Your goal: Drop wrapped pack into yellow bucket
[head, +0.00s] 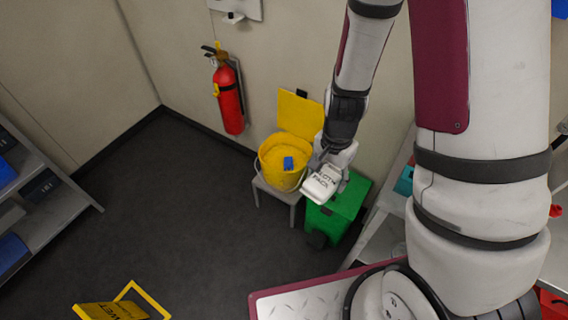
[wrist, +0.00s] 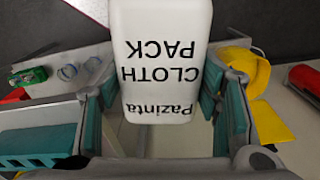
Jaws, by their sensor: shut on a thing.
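The wrapped pack is white with black print reading "Pazinta CLOTH PACK" (wrist: 160,65). In the head view the pack (head: 321,186) is held in the air, to the right of the yellow bucket (head: 272,172). My gripper (head: 328,168) is shut on the pack; in the wrist view its teal-padded fingers (wrist: 160,105) stand on either side of it. The bucket stands on a small grey stool with its yellow lid (head: 300,114) raised behind it. A blue item (head: 288,163) shows at the bucket's opening. The bucket shows partly in the wrist view (wrist: 243,68), at right.
A green bin (head: 342,208) stands right of the stool, below the pack. A red extinguisher (head: 228,98) hangs on the wall behind. A yellow wet-floor sign (head: 125,308) is at the lower left. Shelves stand at left and right. The dark floor at centre left is clear.

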